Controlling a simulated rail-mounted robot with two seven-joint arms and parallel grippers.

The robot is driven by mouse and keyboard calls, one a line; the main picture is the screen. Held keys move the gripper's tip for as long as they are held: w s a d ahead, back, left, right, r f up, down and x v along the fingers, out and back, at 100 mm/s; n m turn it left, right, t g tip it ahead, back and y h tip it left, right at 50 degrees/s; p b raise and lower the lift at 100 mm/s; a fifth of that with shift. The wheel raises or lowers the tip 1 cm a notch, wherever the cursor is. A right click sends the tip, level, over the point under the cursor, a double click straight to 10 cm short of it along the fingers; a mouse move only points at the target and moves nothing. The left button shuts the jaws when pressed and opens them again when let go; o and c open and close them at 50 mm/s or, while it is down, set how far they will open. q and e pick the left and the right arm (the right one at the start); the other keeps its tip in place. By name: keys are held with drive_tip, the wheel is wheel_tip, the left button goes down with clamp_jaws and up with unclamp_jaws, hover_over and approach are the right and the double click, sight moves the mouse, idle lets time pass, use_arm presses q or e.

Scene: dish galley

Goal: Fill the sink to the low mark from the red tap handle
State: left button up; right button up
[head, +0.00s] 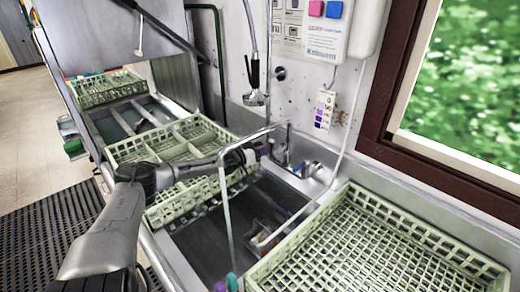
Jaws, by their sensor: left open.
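The sink (205,236) is a dark steel basin in the middle, partly covered by a rack and my arm. A thin metal spout (252,136) reaches over it from the wall, and a thin pale line drops from its end; I cannot tell whether this is pipe or water. My left gripper (262,151) is open beside the tap body (284,157) at the sink's back edge. I cannot make out the red handle; the gripper may cover it. A blue-marked fitting (314,170) sits just right of the tap. No low mark or water level can be made out.
Pale green racks stand left of the sink (130,150), farther back (105,87) and at right (375,250). A spray head (255,97) hangs above the tap. A tag (324,108) hangs on the wall. Small coloured items (228,283) show at the bottom.

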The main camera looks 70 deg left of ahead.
use_arm(q)
drive_tip(key=shift+p+v, duration=1.05)
drive_tip(key=shift+v, duration=0.05)
drive_tip(key=p+v, duration=0.5)
drive_tip(key=v, duration=0.6)
drive_tip(key=shift+s, duration=0.3)
drive_tip(key=shift+d, duration=0.1)
